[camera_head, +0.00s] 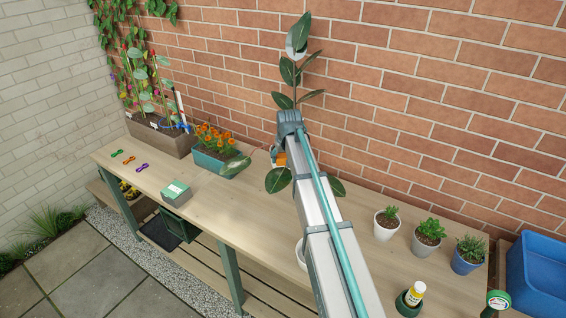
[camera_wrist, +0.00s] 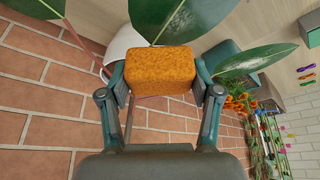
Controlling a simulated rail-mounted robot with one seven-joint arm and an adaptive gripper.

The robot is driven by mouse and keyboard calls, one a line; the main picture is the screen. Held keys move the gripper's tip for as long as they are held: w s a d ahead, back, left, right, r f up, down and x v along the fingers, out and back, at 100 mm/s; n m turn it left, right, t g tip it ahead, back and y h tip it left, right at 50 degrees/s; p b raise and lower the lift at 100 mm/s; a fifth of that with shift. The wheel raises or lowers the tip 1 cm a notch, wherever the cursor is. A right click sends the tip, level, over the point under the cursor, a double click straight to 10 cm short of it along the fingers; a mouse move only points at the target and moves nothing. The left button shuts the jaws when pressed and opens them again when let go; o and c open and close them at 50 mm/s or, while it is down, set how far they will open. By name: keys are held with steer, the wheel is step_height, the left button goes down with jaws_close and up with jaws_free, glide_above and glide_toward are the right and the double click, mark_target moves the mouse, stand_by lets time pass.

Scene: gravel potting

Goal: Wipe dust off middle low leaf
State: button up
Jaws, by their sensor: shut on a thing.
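My gripper (camera_wrist: 160,78) is shut on an orange sponge (camera_wrist: 162,70), held between its two fingers. A small orange part of the sponge (camera_head: 281,159) shows in the head view beside my arm. The tall plant has low leaves: one at the middle (camera_head: 278,180), one at the left (camera_head: 236,165) and one partly behind my arm (camera_head: 336,187). In the wrist view, a broad green leaf (camera_wrist: 155,15) lies just beyond the sponge's top edge; I cannot tell whether they touch. Another leaf (camera_wrist: 250,60) is at its right.
The plant's white pot (camera_head: 300,255) is mostly hidden by my arm. An orange flower planter (camera_head: 210,160) stands at the left, with a green box (camera_head: 175,192) in front. Small potted plants (camera_head: 430,233) and a yellow bottle (camera_head: 414,293) stand at the right. The brick wall (camera_head: 420,90) is behind.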

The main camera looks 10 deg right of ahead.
steer(key=shift+a+r+p, duration=0.1)
steer(key=shift+r+p, duration=0.85)
steer(key=shift+r, duration=1.45)
steer(key=shift+f, duration=0.15)
